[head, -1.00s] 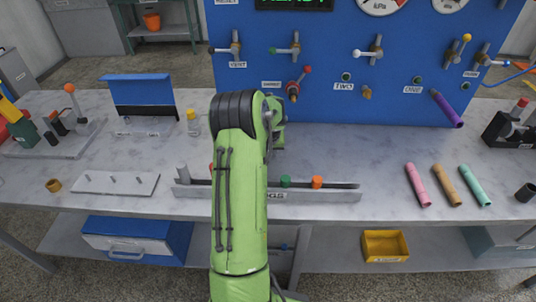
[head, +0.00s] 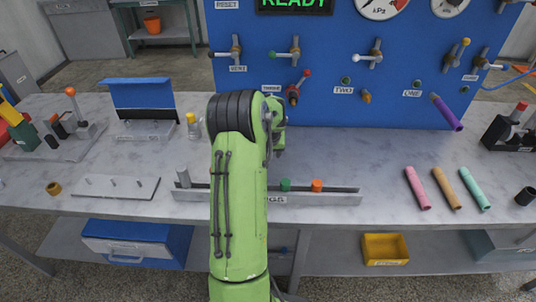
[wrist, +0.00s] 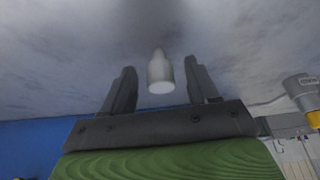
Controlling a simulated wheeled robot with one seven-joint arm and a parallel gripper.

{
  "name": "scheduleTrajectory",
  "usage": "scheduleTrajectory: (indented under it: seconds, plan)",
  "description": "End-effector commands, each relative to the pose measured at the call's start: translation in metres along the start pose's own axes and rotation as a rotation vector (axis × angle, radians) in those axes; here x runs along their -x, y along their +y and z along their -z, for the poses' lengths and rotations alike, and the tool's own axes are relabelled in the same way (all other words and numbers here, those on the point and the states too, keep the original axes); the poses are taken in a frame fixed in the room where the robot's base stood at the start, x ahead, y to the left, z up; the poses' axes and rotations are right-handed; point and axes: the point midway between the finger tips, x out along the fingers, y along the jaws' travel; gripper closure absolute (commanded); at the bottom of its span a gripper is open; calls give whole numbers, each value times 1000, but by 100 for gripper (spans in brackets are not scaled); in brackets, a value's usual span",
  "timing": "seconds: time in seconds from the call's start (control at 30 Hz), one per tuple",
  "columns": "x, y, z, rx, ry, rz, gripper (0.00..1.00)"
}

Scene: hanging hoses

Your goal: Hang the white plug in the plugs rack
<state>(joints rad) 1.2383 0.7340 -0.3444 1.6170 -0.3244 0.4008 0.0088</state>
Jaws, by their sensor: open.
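In the wrist view the white plug (wrist: 160,72) is between my gripper's (wrist: 159,82) two dark fingers, with a gap on each side. My gripper is open, and neither finger touches the plug. I cannot tell whether the plug's far end rests on the table. In the head view my green arm hides the plug and most of the gripper. The plugs rack (head: 330,199) is a long grey bar near the front of the table. It holds a green plug (head: 285,185) and an orange plug (head: 317,186). My arm covers part of the rack.
A grey cylinder (head: 183,177) stands at the rack's left end. A pegged plate (head: 116,187) lies further left. Pink, tan and teal tubes (head: 417,188) lie to the right. The blue panel (head: 330,100) with valves stands behind. Table between the rack and tubes is clear.

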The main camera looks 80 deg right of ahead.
Motion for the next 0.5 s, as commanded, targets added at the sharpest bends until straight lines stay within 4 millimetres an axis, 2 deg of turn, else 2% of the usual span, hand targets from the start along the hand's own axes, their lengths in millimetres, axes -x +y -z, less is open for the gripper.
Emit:
scheduleTrajectory:
  seconds: [0.03, 0.1, 0.23, 0.33, 0.5]
  plan:
    - [17, 0, 2, -1, 4, 1, 41]
    - [38, 0, 2, 0, 4, 1, 41]
    - [71, 0, 1, 1, 3, 1, 41]
    - [89, -1, 1, 1, 2, 1, 41]
    - [100, 0, 0, 1, -1, 1, 41]
